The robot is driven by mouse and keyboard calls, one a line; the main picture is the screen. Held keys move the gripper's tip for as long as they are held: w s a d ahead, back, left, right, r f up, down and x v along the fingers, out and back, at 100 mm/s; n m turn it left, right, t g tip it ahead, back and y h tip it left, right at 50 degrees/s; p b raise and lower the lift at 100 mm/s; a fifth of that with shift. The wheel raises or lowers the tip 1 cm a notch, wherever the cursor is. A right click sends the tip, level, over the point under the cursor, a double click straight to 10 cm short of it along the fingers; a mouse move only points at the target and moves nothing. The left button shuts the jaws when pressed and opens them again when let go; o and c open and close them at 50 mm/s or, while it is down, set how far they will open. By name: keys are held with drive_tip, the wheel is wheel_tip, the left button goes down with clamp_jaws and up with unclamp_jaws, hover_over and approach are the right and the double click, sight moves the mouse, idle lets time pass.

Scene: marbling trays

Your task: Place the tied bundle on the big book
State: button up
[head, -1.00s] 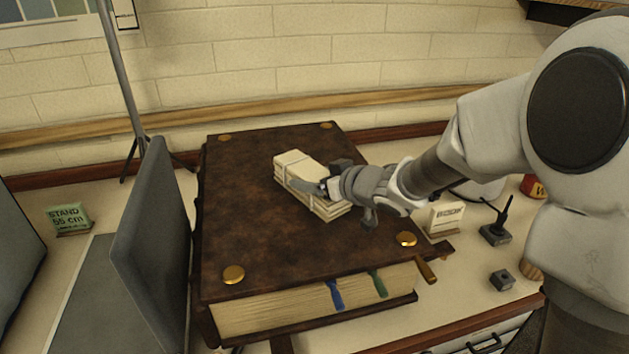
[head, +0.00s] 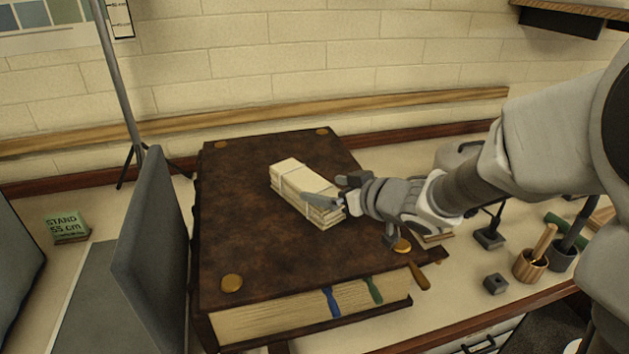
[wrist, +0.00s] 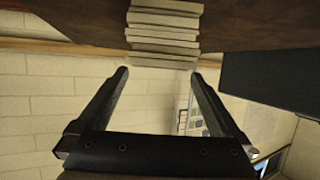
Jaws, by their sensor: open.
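The tied bundle (head: 298,184), a stack of cream paper tied round with string, lies flat on the brown leather cover of the big book (head: 250,235). In the wrist view the bundle's layered end (wrist: 164,35) is at the top centre, against the dark book cover (wrist: 85,22). My gripper (head: 338,194) is at the bundle's right end, and one finger overlaps that end in the head view. In the wrist view my gripper (wrist: 160,73) is open with nothing between its fingers; the bundle's end is just beyond the fingertips.
A grey upright panel (head: 152,245) stands close at the book's left. A tripod stand (head: 120,85) and a green "STAND 55 cm" block (head: 68,228) are further left. At right are a wooden cup (head: 530,265) and a small dark block (head: 496,284).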

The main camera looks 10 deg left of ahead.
drive_tip(key=p+v, duration=0.1)
drive_tip(key=v, duration=0.4)
drive_tip(key=shift+s+d+r, duration=0.1)
drive_tip(key=shift+s+d, duration=0.05)
drive_tip(key=shift+d, duration=0.05)
drive_tip(key=s+d+r+m+t+h, duration=0.1)
drive_tip(key=d+r+m+h, duration=0.2)
drive_tip(key=d+h, duration=0.35)
drive_tip(key=s+d+r+m+t+h, duration=0.1)
drive_tip(key=d+r+m+t+h, duration=0.15)
drive_tip(key=d, duration=0.65)
drive_tip(key=s+d+f+m+g+h, duration=0.1)
drive_tip(key=s+m+g, duration=0.3)
drive_tip(key=s, duration=1.5)
drive_tip(key=d+f+g, duration=0.1)
drive_tip(key=g, duration=0.2)
drive_tip(key=shift+s+f, duration=0.15)
drive_tip(key=shift+s, duration=0.25)
wheel_tip(320, 180, up, 6)
drive_tip(key=p, duration=0.6)
